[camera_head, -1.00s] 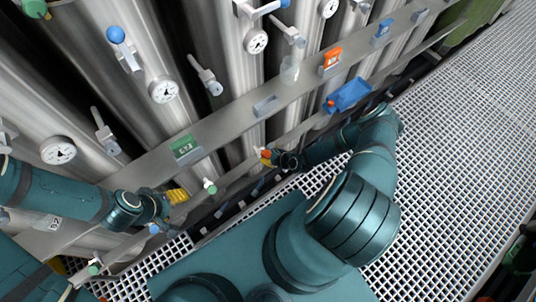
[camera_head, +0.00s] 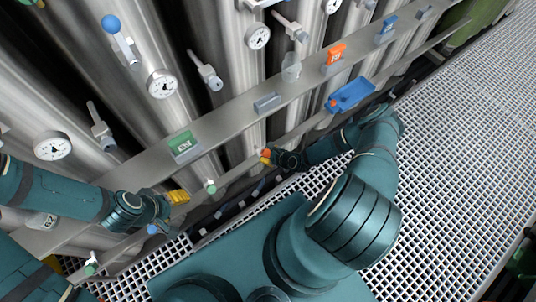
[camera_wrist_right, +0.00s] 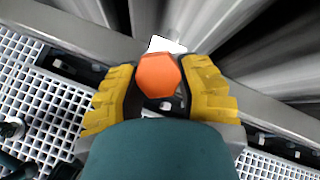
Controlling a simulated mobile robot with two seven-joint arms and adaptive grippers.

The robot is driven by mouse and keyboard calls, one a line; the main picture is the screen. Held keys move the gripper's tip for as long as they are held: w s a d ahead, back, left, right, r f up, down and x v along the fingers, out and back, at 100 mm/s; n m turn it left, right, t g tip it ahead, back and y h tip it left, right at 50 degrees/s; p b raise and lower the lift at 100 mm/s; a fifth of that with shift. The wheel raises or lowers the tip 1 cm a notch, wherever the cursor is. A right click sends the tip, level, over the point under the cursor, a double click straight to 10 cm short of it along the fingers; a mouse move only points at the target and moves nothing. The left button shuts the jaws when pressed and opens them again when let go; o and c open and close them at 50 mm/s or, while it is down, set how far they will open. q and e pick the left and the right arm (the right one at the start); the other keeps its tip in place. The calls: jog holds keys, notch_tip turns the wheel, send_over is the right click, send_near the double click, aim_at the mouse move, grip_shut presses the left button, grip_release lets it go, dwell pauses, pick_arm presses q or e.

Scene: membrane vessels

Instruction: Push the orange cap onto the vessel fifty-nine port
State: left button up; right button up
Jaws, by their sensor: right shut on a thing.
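The orange cap (camera_head: 266,153) is held between the yellow fingers of my right gripper (camera_head: 266,158), by the lower rail in front of the vessels. In the right wrist view the cap (camera_wrist_right: 158,75) shows its orange face between both yellow fingers, with a white piece (camera_wrist_right: 166,44) just beyond it. I cannot tell whether the cap touches a port. My left gripper (camera_head: 178,197) is at the lower left near the rail, its yellow fingertips small; its opening is unclear. No number fifty-nine is readable on the vessels.
A blue tray (camera_head: 352,95) sits on the rail right of my right gripper. A green sign (camera_head: 182,143) and an orange sign (camera_head: 336,54) stand on the upper ledge. Small valves (camera_head: 211,186) line the lower rail. Grating floor (camera_head: 455,130) is clear at right.

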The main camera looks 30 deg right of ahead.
jog(key=shift+f, duration=0.1)
jog(key=o, duration=1)
jog(key=shift+o, duration=0.2)
jog(key=v, duration=1.2)
jog(key=shift+a, duration=0.1)
